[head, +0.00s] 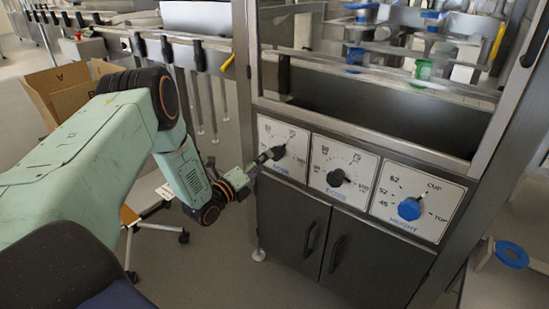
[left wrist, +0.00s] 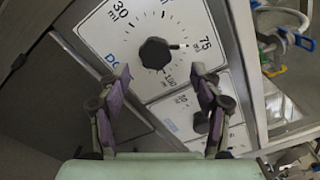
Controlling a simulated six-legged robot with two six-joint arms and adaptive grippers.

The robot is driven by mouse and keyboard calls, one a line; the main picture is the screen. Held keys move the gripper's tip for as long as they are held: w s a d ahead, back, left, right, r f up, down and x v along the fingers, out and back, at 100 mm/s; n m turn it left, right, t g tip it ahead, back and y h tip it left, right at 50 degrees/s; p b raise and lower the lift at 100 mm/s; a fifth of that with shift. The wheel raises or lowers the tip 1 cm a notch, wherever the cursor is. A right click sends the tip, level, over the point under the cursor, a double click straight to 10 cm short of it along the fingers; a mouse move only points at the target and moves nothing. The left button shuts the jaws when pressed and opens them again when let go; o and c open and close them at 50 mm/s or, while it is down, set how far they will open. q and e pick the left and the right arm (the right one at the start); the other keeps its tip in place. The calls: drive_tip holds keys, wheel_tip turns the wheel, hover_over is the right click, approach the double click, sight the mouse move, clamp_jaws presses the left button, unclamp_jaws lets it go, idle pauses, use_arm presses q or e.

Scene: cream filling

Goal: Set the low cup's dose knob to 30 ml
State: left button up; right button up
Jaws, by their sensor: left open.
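The dose dial panel (head: 284,133) is the leftmost of three white panels on the machine front. In the left wrist view its black knob (left wrist: 155,53) sits among marks 30 ml, 75 and 100, with its white pointer line toward the 75 side. My left gripper (left wrist: 160,78) is open, with its two fingers apart below the knob in that picture and nothing between them. In the head view the left gripper (head: 264,160) is right at this panel and partly hides the knob; I cannot tell whether it touches. My right gripper is not in view.
A middle panel has another black knob (head: 336,178). The right panel, marked HEIGHT, has a blue knob (head: 409,209). Dark cabinet doors with handles (head: 311,239) lie below. Behind the machine's clear front stands a green cup (head: 423,70). An open cardboard box (head: 68,90) is behind my arm.

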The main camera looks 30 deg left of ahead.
sight(275, 160)
use_arm(q)
drive_tip(key=w+b, duration=0.1)
drive_tip(key=w, duration=0.3)
drive_tip(key=w+b, duration=0.1)
drive_tip(key=w, duration=0.1)
drive_tip(key=shift+w+d+f+b, duration=0.2)
drive_tip(key=shift+w+d+b, duration=0.05)
drive_tip(key=shift+w+b, duration=0.15)
drive_tip(key=shift+w+a+f, duration=0.15)
drive_tip(key=shift+w+f, duration=0.05)
drive_tip(key=shift+w, duration=0.05)
drive_tip(key=shift+s+r, duration=0.1)
drive_tip(key=shift+r, duration=0.1)
drive_tip(key=c, duration=0.3)
drive_tip(key=shift+f, duration=0.15)
drive_tip(key=c, duration=0.9)
drive_tip(key=shift+o, duration=0.2)
